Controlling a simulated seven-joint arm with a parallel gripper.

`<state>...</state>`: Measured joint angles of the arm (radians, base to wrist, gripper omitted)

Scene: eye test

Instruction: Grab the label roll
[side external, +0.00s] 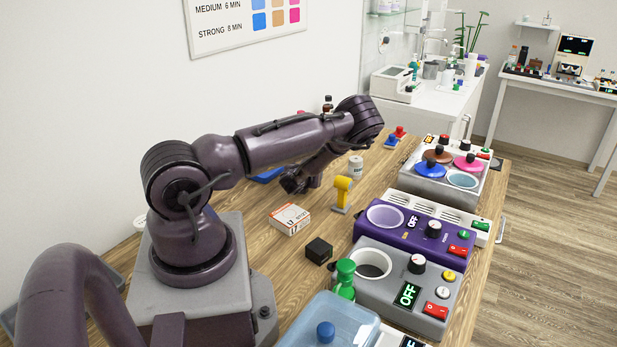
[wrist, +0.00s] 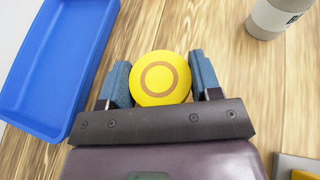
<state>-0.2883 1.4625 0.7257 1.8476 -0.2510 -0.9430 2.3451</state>
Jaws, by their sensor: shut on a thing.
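A round yellow thing with a brown ring on its face, which I take to be the label roll (wrist: 160,78), sits between my fingers in the wrist view. My gripper (wrist: 161,76) is shut on it, with one blue-grey finger on each side. In the side external view my gripper (side external: 294,184) is low over the wooden table, near the wall side. The roll cannot be made out there, hidden by my gripper and arm. I cannot tell whether the roll touches the table.
A blue tray (wrist: 52,65) lies close on the left in the wrist view. A white jar (side external: 356,167) and a yellow stand (side external: 342,192) are to the right of my gripper. A white-orange box (side external: 290,219) and a black cube (side external: 319,251) are nearer the camera. Purple (side external: 400,231) and grey devices line the right edge.

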